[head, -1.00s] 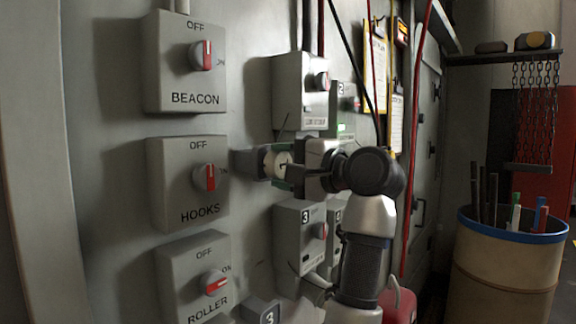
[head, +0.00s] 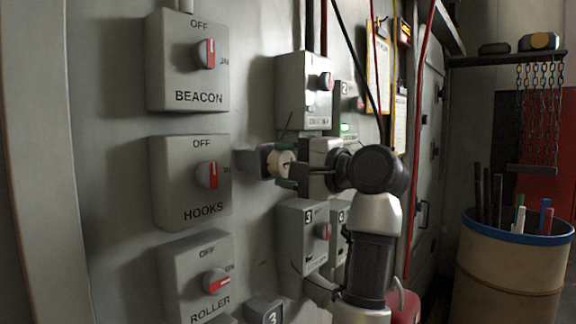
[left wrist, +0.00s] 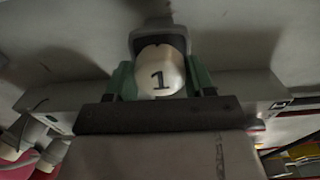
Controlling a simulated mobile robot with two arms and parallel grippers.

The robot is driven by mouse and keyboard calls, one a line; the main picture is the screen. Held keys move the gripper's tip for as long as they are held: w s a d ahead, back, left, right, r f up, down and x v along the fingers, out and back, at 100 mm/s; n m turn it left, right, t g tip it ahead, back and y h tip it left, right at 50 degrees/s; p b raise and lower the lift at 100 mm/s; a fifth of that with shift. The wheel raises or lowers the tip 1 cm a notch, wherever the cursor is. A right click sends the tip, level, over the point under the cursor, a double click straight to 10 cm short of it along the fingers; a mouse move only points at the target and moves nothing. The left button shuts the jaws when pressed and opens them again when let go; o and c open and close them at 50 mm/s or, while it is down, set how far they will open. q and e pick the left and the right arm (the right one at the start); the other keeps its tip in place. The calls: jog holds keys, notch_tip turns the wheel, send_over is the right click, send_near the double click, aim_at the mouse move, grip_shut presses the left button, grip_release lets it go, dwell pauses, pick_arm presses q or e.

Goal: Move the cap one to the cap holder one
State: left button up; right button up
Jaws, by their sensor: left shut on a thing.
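Cap one (head: 283,160) is a pale round cap; in the left wrist view its face (left wrist: 160,74) bears a black 1. My left gripper (head: 288,168) is shut on it, with a green finger on each side in the left wrist view (left wrist: 160,84). Right behind the cap, a dark grey block (head: 250,162) stands out from the wall; it also shows above the cap in the left wrist view (left wrist: 159,41). No number shows on this block, so I cannot confirm that it is cap holder one. Whether the cap is seated in it cannot be told. My right gripper is not in view.
Switch boxes BEACON (head: 187,75), HOOKS (head: 185,190) and ROLLER (head: 195,280) line the wall at left. A grey block marked 3 (head: 266,311) sits lower down. More boxes stand close above and below my gripper. A barrel (head: 507,285) stands at right.

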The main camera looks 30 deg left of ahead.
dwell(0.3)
pick_arm(q)
jog(key=shift+a, duration=0.55)
jog(key=o, duration=1.3)
jog(key=shift+c, duration=0.2)
jog(key=shift+b, duration=0.3)
